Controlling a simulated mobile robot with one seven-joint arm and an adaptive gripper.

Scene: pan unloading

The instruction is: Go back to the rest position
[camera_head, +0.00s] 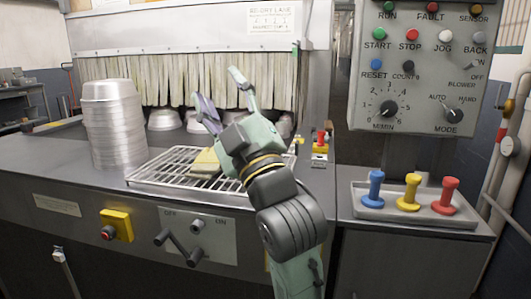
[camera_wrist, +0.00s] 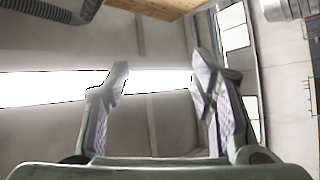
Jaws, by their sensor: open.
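My gripper (camera_head: 222,96) is raised above the wire rack (camera_head: 150,183) in the head view, with its two fingers spread apart and pointing up. In the wrist view my gripper (camera_wrist: 160,105) is open with nothing between the fingers. Behind them are only the ceiling, a bright light strip (camera_wrist: 45,88) and upper walls. My arm reaches up from the lower middle of the head view and hides part of the rack and the counter behind it.
A tall stack of metal pans (camera_head: 115,125) stands left of the rack. More pans (camera_head: 165,119) sit by the strip curtain (camera_head: 150,80). A yellow item (camera_head: 206,161) lies on the rack. A control panel (camera_head: 420,70) and a tray (camera_head: 415,212) with blue, yellow and red pegs are at right.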

